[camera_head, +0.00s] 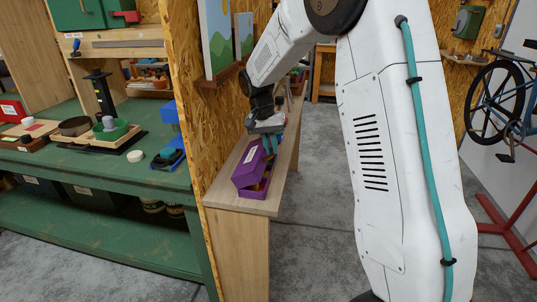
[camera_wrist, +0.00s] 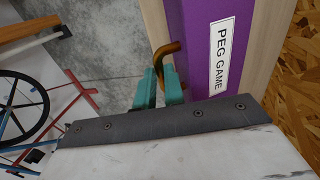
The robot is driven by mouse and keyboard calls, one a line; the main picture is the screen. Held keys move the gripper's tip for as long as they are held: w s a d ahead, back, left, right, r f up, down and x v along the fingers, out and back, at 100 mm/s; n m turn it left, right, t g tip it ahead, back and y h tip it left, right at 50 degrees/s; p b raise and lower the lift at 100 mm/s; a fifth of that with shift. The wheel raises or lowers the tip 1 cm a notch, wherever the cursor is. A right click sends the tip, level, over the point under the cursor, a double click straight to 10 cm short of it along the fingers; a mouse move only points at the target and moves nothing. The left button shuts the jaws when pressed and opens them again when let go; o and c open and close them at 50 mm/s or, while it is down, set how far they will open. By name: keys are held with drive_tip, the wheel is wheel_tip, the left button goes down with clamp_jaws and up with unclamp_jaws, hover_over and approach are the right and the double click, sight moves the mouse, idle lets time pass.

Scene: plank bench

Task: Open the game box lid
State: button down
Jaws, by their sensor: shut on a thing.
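The purple game box (camera_head: 266,191) stands on a narrow wooden bench. Its purple lid (camera_head: 247,170) is tilted up, with a gap to the box where a bit of orange shows. In the wrist view the lid (camera_wrist: 190,60) carries a white "PEG GAME" label (camera_wrist: 222,48). A bronze-coloured curved handle (camera_wrist: 167,49) sticks out from the lid's edge. My gripper (camera_head: 268,148) is over the box's far right side. Its teal fingers (camera_wrist: 158,87) are shut on the handle. Most of the box's inside is hidden.
The plank bench (camera_head: 225,197) has bare wood in front of the box. A chipboard wall (camera_head: 185,75) rises on its left, with a green workbench (camera_head: 100,165) beyond. Grey floor (camera_head: 315,200) lies to the right. A bicycle (camera_head: 500,95) and red stand (camera_head: 505,235) are farther right.

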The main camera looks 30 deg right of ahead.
sight(263, 154)
drive_tip(key=shift+w+a+r, duration=0.65)
drive_tip(key=shift+a, duration=0.25)
drive_tip(key=shift+w+a, duration=0.35)
drive_tip(key=shift+a, duration=0.25)
drive_tip(key=c, duration=1.8)
unclamp_jaws()
drive_tip(key=shift+o, duration=0.2)
drive_tip(key=shift+a, duration=0.15)
drive_tip(key=shift+d+r, duration=0.1)
drive_tip(key=shift+d, duration=0.1)
drive_tip(key=shift+w+r, duration=0.15)
drive_tip(key=shift+r, duration=0.2)
drive_tip(key=s+v, duration=0.1)
drive_tip(key=v, duration=0.6)
drive_tip(key=shift+w, duration=0.4)
